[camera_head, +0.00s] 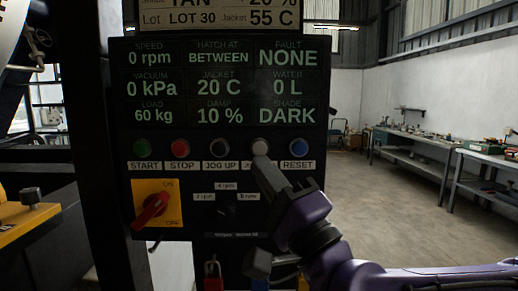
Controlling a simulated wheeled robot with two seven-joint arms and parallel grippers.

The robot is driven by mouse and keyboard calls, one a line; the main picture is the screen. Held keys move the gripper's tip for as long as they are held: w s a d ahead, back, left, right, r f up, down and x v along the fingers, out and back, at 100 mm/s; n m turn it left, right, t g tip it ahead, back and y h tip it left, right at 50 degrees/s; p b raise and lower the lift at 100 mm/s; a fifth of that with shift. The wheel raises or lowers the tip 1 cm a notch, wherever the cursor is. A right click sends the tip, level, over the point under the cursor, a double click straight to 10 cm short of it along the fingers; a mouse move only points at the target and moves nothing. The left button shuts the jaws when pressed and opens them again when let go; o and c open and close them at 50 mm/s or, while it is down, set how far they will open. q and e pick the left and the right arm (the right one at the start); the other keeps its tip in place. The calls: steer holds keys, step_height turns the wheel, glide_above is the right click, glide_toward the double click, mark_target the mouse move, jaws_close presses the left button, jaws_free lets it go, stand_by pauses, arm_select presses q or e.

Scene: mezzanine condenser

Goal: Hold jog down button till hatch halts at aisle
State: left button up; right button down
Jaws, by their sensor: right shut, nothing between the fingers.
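A black control panel (338,150) fills the middle of the view, with a row of buttons under a green-lettered display (222,83). The display reads HATCH AT BETWEEN. The white button (260,146) sits between the JOG UP button (218,147) and the blue RESET button (299,147); its label is mostly covered by my gripper. My right gripper (262,163) is shut and empty, its tip just below or against the white button; I cannot tell whether it presses it. The hatch is not recognisable here. My left gripper is not in view.
A green START button (141,147) and red STOP button (180,149) are at the left of the row. A red rotary switch (152,210) on a yellow plate is below them. Workbenches (415,140) line the wall at right, with open floor before them.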

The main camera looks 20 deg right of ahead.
mark_target(260, 149)
steer(key=shift+w, duration=0.1)
steer(key=w+d, duration=0.2)
steer(key=w, duration=0.6)
steer(key=shift+w+d, duration=0.2)
steer(key=shift+w, duration=0.05)
steer(key=shift+f, duration=0.1)
stand_by(1.7)
steer(key=shift+w+d, duration=0.1)
steer(key=shift+w, duration=0.25)
